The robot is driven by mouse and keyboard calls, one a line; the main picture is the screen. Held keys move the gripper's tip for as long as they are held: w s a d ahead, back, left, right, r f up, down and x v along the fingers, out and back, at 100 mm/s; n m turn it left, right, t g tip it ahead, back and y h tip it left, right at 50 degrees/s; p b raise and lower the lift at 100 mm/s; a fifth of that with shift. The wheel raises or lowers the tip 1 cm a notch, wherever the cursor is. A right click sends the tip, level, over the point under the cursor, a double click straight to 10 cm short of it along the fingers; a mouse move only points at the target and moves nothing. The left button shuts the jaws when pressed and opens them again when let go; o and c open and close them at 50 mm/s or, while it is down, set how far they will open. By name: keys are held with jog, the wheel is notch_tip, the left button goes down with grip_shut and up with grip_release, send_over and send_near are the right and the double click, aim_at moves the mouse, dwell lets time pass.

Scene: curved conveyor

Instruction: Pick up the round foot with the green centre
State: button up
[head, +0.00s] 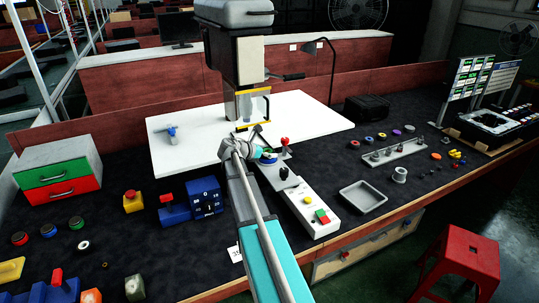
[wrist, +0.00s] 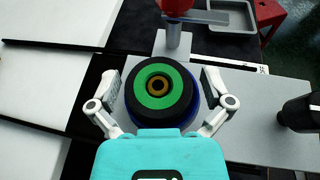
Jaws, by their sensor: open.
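The round foot with the green centre (wrist: 178,91) shows in the wrist view as a black ring around a green disc with a brown middle. It sits on a blue round base (wrist: 190,124) on a grey plate. My gripper (wrist: 163,84) is open, with one finger on each side of the foot; I cannot tell whether they touch it. In the head view my gripper (head: 257,146) is over the press area, and the foot is mostly hidden there, with a bit of blue showing.
A red knob on a grey post (wrist: 173,36) stands just beyond the foot. A black knob (wrist: 299,112) is to the right. In the head view a white control box (head: 305,206) and a grey tray (head: 362,196) lie to the right. A tall machine head (head: 237,55) stands behind.

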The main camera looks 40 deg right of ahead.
jog(key=c, duration=1)
jog(key=shift+o, duration=0.2)
jog(key=shift+r, duration=0.2)
notch_tip(320, 180, up, 2)
jog(key=shift+r+p, duration=0.1)
jog(key=shift+p, duration=1.15)
jog(key=s+d+r+p, duration=0.2)
jog(key=s+r+p, duration=0.8)
jog(key=s, duration=0.3)
jog(key=shift+s+d+r, duration=0.2)
jog(key=shift+s, duration=0.2)
